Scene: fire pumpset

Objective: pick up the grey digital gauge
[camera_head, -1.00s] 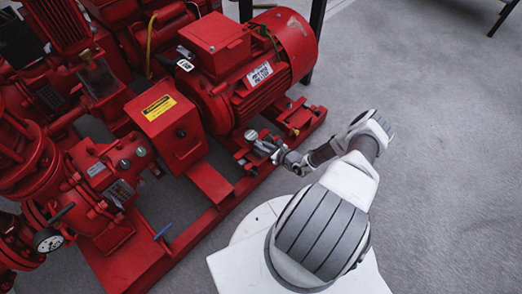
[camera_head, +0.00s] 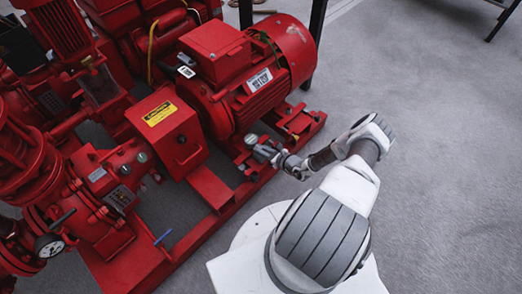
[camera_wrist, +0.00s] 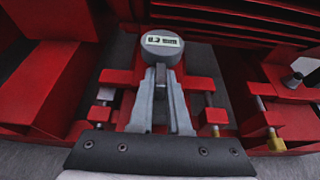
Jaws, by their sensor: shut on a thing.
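The grey digital gauge (camera_wrist: 161,43) has a round head with a small display and stands at the top middle of the wrist view. In the head view the gauge (camera_head: 251,139) is small, beside the red motor's base. My gripper (camera_wrist: 161,84) is shut on the gauge just below its round head. The fingers hide most of its lower part. In the head view my gripper (camera_head: 265,151) reaches in from the right, at the gauge. I cannot tell whether the gauge is clear of the red frame beneath it.
The red motor (camera_head: 248,75) stands just behind the gauge. Red bracket parts with bolts (camera_wrist: 272,132) lie close on both sides of my fingers. A red box with a yellow label (camera_head: 166,130) is to the left. Grey floor (camera_head: 430,170) is open to the right.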

